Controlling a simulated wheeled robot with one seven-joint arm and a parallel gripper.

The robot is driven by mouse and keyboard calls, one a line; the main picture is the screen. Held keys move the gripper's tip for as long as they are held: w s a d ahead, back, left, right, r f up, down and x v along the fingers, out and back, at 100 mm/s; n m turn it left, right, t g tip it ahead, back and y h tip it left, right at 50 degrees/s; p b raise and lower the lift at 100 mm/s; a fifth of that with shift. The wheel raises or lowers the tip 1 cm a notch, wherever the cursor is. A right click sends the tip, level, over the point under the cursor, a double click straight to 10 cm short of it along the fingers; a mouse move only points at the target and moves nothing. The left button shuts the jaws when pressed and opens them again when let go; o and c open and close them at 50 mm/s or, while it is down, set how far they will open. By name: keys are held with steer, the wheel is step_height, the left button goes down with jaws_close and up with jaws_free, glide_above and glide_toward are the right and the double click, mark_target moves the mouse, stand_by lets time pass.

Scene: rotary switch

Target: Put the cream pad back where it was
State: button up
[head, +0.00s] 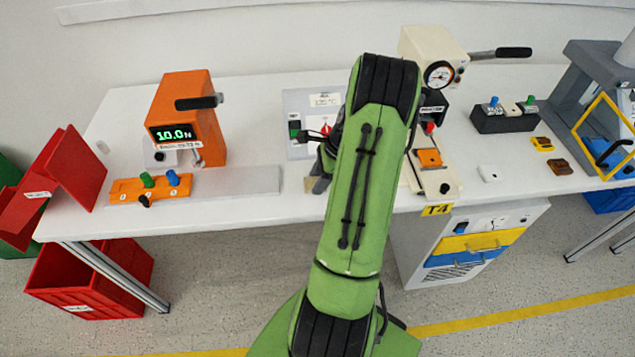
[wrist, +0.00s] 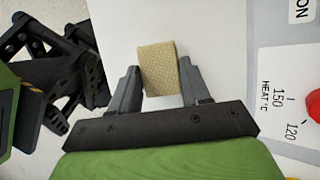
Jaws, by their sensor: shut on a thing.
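The cream pad (wrist: 158,70) is a tan, woven-looking block. In the wrist view it sits between the two fingers of my gripper (wrist: 159,80), which is shut on it. Its far end sticks out past the fingertips, over the white table top. In the head view a small tan part of the pad (head: 310,184) shows left of my gripper (head: 321,178), close to the table's front edge. My green arm hides most of the gripper there. I cannot tell whether the pad touches the table.
A grey switch panel (head: 298,106) with a red knob stands just behind the gripper. An orange tester (head: 187,100) and a grey plate (head: 250,181) are to the left. A cream press (head: 425,45) with a gauge is to the right.

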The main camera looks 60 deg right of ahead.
steer(key=shift+f, duration=0.4)
steer(key=shift+f, duration=0.1)
steer(key=o, duration=1)
